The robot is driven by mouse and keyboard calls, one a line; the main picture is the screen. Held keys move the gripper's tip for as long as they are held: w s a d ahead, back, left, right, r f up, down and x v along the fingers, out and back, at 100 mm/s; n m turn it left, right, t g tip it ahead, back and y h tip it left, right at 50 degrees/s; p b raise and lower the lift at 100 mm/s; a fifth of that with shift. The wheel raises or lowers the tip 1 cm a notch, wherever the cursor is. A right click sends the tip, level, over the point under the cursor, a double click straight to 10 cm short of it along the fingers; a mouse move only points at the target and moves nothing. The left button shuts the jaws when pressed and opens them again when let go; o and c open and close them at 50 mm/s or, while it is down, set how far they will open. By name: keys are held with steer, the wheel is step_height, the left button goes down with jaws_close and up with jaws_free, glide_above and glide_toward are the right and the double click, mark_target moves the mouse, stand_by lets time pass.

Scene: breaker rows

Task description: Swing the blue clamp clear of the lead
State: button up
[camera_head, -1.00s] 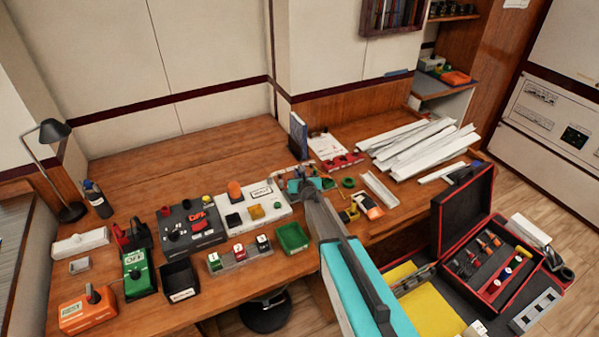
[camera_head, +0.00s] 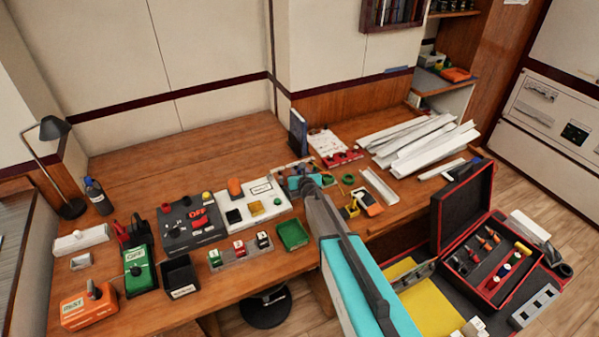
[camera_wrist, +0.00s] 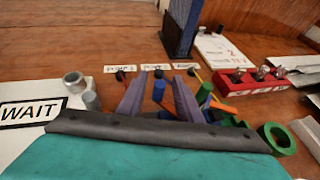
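In the wrist view, my gripper (camera_wrist: 159,96) has two grey-purple fingers standing apart. A narrow blue piece that looks like the blue clamp (camera_wrist: 158,90) shows in the gap between them, in front of the middle of three port labels (camera_wrist: 156,67). Space shows on both sides of it; I cannot tell whether either finger touches it. In the head view, my gripper (camera_head: 303,180) covers this spot.
A white WAIT box (camera_wrist: 40,112) is close on the left in the wrist view. A red block (camera_wrist: 250,80) and a green ring (camera_wrist: 278,138) lie right. A dark blue upright book-like object (camera_wrist: 183,28) stands behind. White trunking strips (camera_head: 425,140) lie at the desk's right.

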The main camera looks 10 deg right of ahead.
steer(key=shift+s+r, duration=0.1)
steer(key=shift+s, duration=0.05)
steer(key=v, duration=1.3)
steer(key=shift+s, duration=0.15)
stand_by(0.3)
steer(key=shift+r, duration=0.1)
steer(key=shift+r, duration=0.1)
